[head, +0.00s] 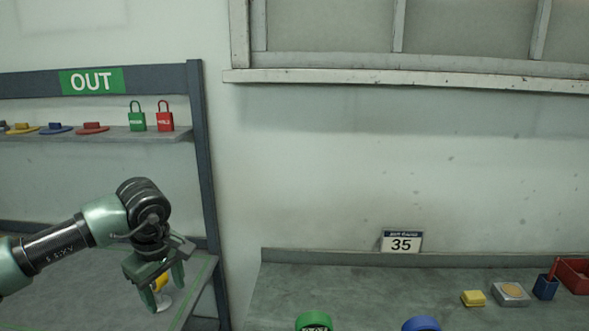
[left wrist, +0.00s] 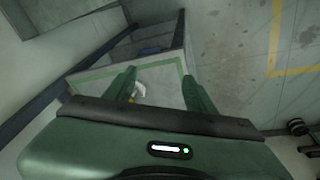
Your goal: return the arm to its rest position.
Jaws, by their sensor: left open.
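My left arm comes in from the left in the head view. Its left gripper (head: 166,285) is open, with the fingers pointing down over the right part of the left bench (head: 90,290). A small yellow and white object (head: 161,292) shows behind and between the fingers; I cannot tell what it is. In the left wrist view the two green fingers of the left gripper (left wrist: 165,92) are spread apart, with nothing held between them. The same small object (left wrist: 138,92) shows beyond the left finger. My right gripper is not in view.
A shelf (head: 110,136) under the OUT sign (head: 91,81) holds a green padlock (head: 137,117), a red padlock (head: 165,117) and colored tags. The right bench (head: 350,285) bears a 35 sign (head: 401,242), a yellow block (head: 473,298) and a blue cup (head: 545,286). Open floor (left wrist: 235,50) shows in the wrist view.

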